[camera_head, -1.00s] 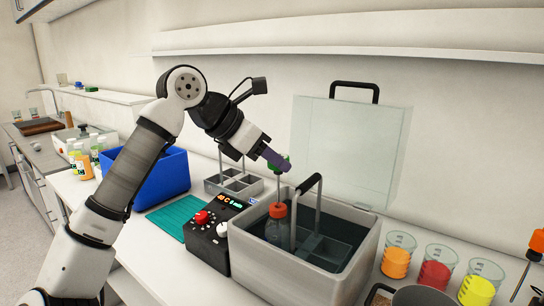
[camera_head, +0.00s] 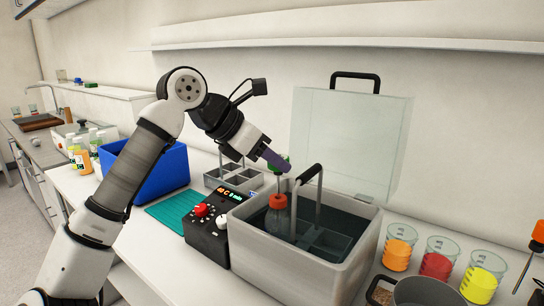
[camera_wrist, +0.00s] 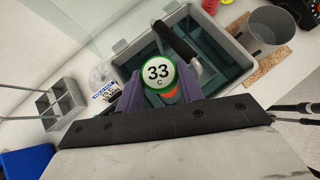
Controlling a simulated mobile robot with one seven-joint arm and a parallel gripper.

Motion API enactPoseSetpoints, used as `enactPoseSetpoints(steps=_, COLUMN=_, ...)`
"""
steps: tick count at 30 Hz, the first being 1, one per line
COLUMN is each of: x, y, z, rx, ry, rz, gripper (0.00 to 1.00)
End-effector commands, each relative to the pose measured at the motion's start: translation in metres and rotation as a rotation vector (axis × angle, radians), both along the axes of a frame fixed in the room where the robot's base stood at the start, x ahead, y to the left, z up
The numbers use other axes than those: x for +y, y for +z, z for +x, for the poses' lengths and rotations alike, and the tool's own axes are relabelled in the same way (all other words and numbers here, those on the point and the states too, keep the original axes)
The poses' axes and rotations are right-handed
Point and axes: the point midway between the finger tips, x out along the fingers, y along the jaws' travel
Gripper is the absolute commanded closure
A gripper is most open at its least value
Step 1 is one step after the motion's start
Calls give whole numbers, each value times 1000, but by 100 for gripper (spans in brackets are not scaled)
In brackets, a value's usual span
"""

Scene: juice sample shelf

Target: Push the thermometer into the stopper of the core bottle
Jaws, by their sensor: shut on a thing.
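My gripper (camera_head: 277,159) is shut on the green round head of the thermometer (camera_head: 282,168). In the wrist view, the purple fingers (camera_wrist: 160,90) hold the head (camera_wrist: 158,73) from both sides, and its face reads 33 C. The thin stem points down at the core bottle (camera_head: 277,222), a clear bottle with an orange stopper (camera_head: 278,201). The head is a short way above the stopper. The stem appears to meet the stopper top; how deep it goes cannot be told. The bottle stands upright in the grey water bath (camera_head: 300,271). In the wrist view, a bit of orange shows under the head.
A rack handle (camera_head: 308,174) rises close right of the thermometer. The bath's clear lid (camera_head: 352,140) stands open behind. A control box (camera_head: 207,238) is at the bath's left, a grey divided rack (camera_head: 235,182) behind it. Juice beakers (camera_head: 399,250) stand right, a blue bin (camera_head: 150,172) left.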

Motion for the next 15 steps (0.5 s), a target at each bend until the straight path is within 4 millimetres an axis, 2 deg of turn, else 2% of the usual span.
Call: enactPoseSetpoints(steps=15, x=0, y=-13, z=0, rx=0, ry=0, rz=0, gripper=93)
